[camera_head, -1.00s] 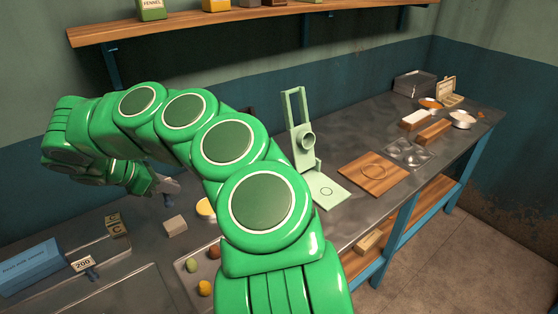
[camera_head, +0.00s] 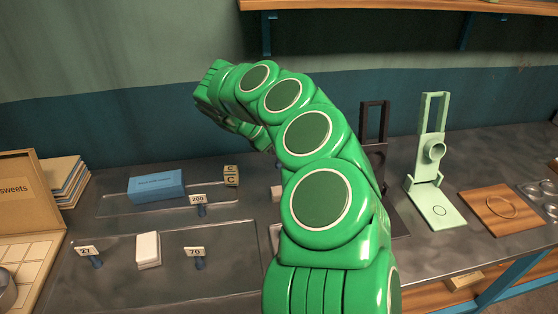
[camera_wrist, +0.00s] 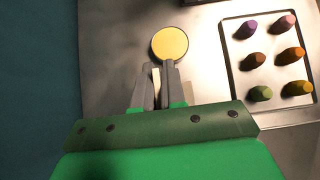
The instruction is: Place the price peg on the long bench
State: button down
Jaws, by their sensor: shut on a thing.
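In the wrist view my gripper (camera_wrist: 158,82) is shut on a thin cream thing, seen edge-on, which looks like the card of a price peg (camera_wrist: 157,84). Its number and foot are hidden between the fingers. In the head view my gripper's tips and the held peg are hidden behind my green arm. The long grey bench (camera_head: 430,252) runs across the picture and also shows in the wrist view (camera_wrist: 110,40). Other price pegs with blue feet stand at left, marked 200 (camera_head: 198,201), 27 (camera_head: 89,254) and 70 (camera_head: 197,254).
A yellow disc (camera_wrist: 170,44) lies just past my fingertips. A tray (camera_wrist: 233,70) of several coloured pieces is to its right. A blue box (camera_head: 156,187), white block (camera_head: 148,248), dark stand (camera_head: 375,120), green stand (camera_head: 429,150) and wooden board (camera_head: 500,210) occupy the bench.

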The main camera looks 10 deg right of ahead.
jog(key=w+f, duration=0.6)
jog(key=w, duration=0.1)
jog(key=shift+w+f, duration=0.35)
dwell(0.6)
jog(key=shift+f, duration=0.1)
jog(key=shift+w+f, duration=0.3)
jog(key=shift+w, duration=0.05)
jog(key=shift+f, duration=1.5)
jog(key=shift+f, duration=0.1)
jog(key=c, duration=1.2)
grip_release()
